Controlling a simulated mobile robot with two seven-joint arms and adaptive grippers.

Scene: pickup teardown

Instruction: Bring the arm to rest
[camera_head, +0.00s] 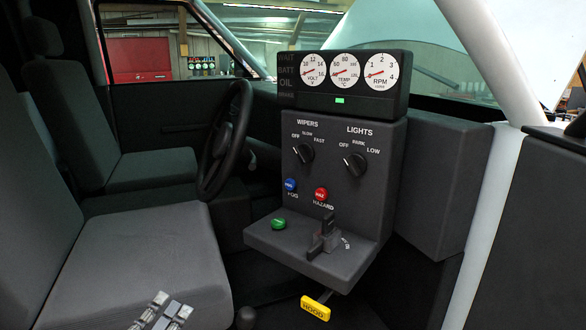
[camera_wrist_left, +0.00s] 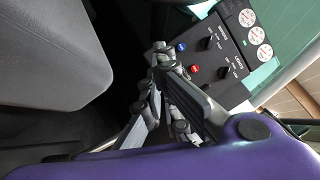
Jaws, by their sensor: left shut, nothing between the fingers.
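My left gripper (camera_head: 161,311) shows at the bottom edge of the head view, in front of the near seat. Its fingers are shut with nothing held between them, and the rest of the arm is out of the picture. In the left wrist view the gripper's grey links (camera_wrist_left: 172,95) show in front of the dark control panel (camera_wrist_left: 212,58). The gripper looks apart from the panel and the seat. My right gripper is in neither view.
The dash console (camera_head: 345,195) has gauges (camera_head: 343,71), two knobs, coloured buttons, a lever (camera_head: 327,232) and a yellow hood pull (camera_head: 315,308) under its shelf. The near seat (camera_head: 145,262) is empty. The steering wheel (camera_head: 222,140) stands behind. A white door pillar (camera_head: 490,220) rises at right.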

